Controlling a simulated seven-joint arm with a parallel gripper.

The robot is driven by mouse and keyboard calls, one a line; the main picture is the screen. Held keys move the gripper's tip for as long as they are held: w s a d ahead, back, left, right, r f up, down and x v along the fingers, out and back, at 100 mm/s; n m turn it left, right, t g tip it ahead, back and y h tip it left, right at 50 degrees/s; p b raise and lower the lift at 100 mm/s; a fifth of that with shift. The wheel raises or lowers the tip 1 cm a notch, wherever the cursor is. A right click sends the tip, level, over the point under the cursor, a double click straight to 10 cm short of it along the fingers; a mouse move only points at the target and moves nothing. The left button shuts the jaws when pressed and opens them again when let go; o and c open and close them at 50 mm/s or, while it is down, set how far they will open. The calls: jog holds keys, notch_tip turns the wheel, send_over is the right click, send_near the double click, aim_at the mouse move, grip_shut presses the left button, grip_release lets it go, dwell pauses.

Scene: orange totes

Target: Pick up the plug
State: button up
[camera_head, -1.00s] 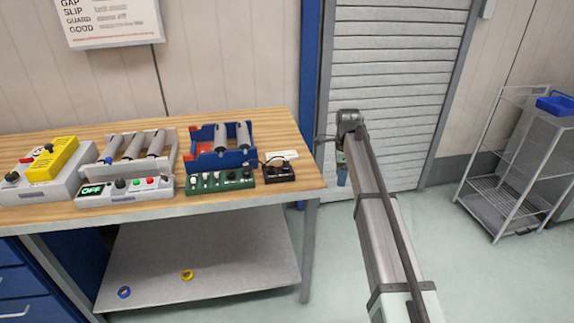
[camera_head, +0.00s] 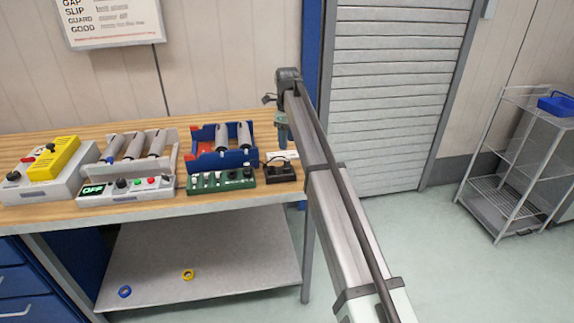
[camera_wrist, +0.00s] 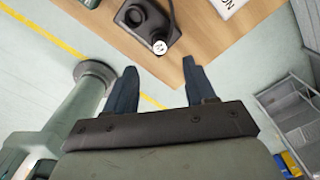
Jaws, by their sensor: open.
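A dark box with a round black opening (camera_wrist: 142,17) sits at the right end of the bench, and it also shows in the head view (camera_head: 280,173). A dark cord curves over it to a small white round piece with dark marks (camera_wrist: 160,47), which looks like the plug; I cannot be sure. My gripper (camera_wrist: 160,78) is open and empty, its two dark blue fingers apart, with the white piece beyond the fingertips and roughly between them in the picture. In the head view my gripper (camera_head: 282,132) hangs above the bench's right end, near the box.
The wooden bench (camera_head: 235,200) carries a green-fronted unit with rollers (camera_head: 222,180), a grey control box showing OFF (camera_head: 125,192) and a yellow-topped box (camera_head: 52,160). A white label plate (camera_wrist: 229,5) lies beside the dark box. Right of the bench is open floor.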

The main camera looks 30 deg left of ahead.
aim_at(287, 159)
jog(key=shift+f, duration=4.1)
grip_shut()
